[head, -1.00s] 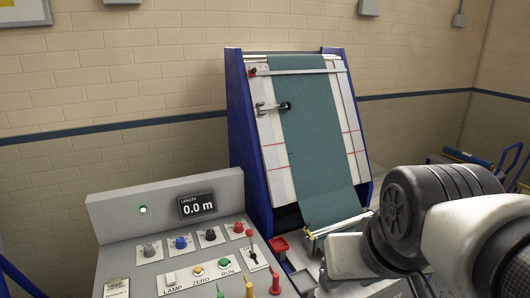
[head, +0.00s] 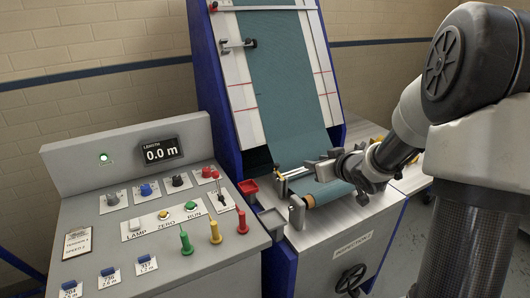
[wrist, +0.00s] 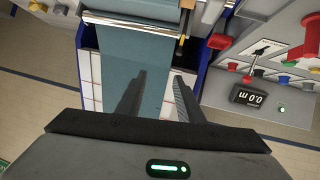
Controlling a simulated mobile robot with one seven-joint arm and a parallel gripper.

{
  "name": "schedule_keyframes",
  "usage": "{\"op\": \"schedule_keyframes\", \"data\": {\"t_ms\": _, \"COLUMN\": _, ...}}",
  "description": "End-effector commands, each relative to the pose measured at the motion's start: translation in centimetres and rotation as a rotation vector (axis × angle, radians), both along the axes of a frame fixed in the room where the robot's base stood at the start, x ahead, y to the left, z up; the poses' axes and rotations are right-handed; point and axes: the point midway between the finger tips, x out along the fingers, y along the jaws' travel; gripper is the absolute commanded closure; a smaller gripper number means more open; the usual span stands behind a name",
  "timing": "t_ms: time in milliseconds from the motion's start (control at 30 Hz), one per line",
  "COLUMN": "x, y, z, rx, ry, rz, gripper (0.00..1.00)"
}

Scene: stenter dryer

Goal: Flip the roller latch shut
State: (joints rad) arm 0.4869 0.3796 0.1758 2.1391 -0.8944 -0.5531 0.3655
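A grey bracket (head: 297,212), likely the roller latch, stands at the left end of a tan roller (head: 309,201) at the foot of the teal cloth. Whether it is open or shut is too small to tell.
The control panel (head: 150,225) with upright coloured knobs stands left of the machine. Red and grey trays (head: 249,187) sit between panel and roller. The sloped board with teal cloth (head: 275,80) rises behind. A handwheel (head: 350,280) is on the front below.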

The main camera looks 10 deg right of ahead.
Motion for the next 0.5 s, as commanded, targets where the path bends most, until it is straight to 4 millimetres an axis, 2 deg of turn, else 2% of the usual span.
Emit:
{"op": "schedule_keyframes", "data": {"t_ms": 33, "x": 0.4, "y": 0.2, "z": -2.2, "rx": 0.036, "ry": -0.009, "rz": 0.033, "gripper": 0.66}}
{"op": "schedule_keyframes", "data": {"t_ms": 100, "x": 0.7, "y": 0.9, "z": -3.5, "rx": 0.078, "ry": -0.029, "rz": 0.081, "gripper": 0.66}}
{"op": "schedule_keyframes", "data": {"t_ms": 333, "x": 1.2, "y": 2.0, "z": -4.9, "rx": 0.139, "ry": -0.058, "rz": 0.142, "gripper": 0.66}}
{"op": "schedule_keyframes", "data": {"t_ms": 500, "x": 3.0, "y": 2.9, "z": -5.8, "rx": 0.139, "ry": -0.057, "rz": 0.143, "gripper": 0.66}}
